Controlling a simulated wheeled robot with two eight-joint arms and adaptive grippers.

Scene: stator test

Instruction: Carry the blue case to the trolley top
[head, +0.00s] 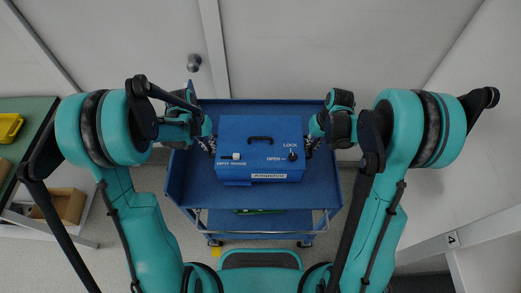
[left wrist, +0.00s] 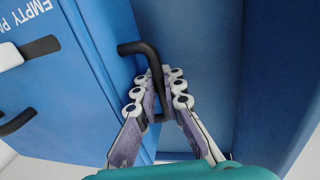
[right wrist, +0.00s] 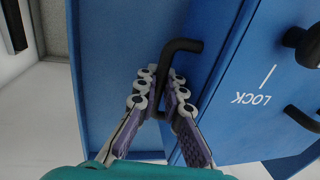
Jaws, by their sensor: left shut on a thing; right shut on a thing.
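The blue case (head: 260,150) has a black top handle, a knob by "LOCK" and "OPEN", and a white switch. In the head view it is level over the blue trolley top (head: 186,180), inside its rims. I cannot tell whether its underside touches the top. My left gripper (head: 210,144) is shut on the case's left side handle, a black bar in the left wrist view (left wrist: 148,62). My right gripper (head: 313,143) is shut on the right side handle, which shows in the right wrist view (right wrist: 180,62). The case's underside is hidden.
The trolley's metal push rail (head: 262,229) is on the near side, with a green item (head: 258,211) low behind it. A door (head: 265,50) stands behind the trolley. At left, a green bench (head: 32,115) carries a yellow bin (head: 9,127); a cardboard box (head: 66,205) is below.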

